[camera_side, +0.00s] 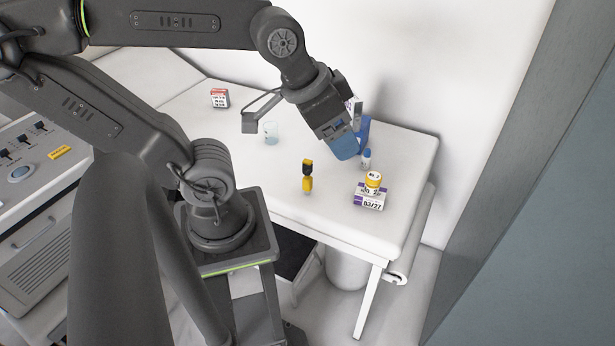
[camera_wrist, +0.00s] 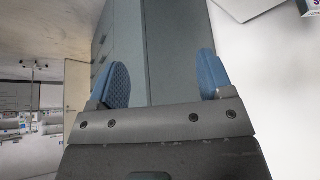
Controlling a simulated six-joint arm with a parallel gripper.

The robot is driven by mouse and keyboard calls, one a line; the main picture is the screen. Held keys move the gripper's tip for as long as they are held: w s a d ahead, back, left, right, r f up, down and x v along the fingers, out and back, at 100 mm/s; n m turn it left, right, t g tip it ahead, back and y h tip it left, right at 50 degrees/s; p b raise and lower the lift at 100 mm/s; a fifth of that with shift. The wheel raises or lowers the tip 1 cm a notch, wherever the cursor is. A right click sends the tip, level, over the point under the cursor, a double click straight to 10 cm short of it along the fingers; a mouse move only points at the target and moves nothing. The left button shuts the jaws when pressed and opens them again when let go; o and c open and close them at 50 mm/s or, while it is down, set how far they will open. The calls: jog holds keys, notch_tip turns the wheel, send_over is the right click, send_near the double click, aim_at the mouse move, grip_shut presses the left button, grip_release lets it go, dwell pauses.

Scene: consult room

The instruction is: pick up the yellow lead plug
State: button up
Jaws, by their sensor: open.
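The yellow lead plug (camera_side: 307,184) stands on the white table (camera_side: 250,181), its lower part yellow and its upper part black with a yellow top. My gripper (camera_side: 354,140) is above the table, to the right of the plug and apart from it. Its two blue fingertips are spread in the wrist view (camera_wrist: 162,78), with nothing between them. The plug does not show in the wrist view.
A white and purple box (camera_side: 369,197) with a yellow-topped container (camera_side: 373,180) on it stands right of the plug. A small blue-capped bottle (camera_side: 366,160) is near my gripper. A clear cup (camera_side: 271,133) and a red-white box (camera_side: 220,98) stand farther back.

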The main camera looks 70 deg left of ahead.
jog(key=shift+c, duration=0.2)
jog(key=shift+c, duration=1)
jog(key=m+g+y, duration=0.5)
jog(key=m+g, duration=0.1)
jog(key=m, duration=1.2)
send_near(308, 161)
jog(key=shift+h, duration=0.3)
jog(key=x, duration=0.7)
jog(key=shift+a+f, duration=0.1)
jog(key=shift+x, duration=2.7)
jog(key=shift+a, duration=0.15)
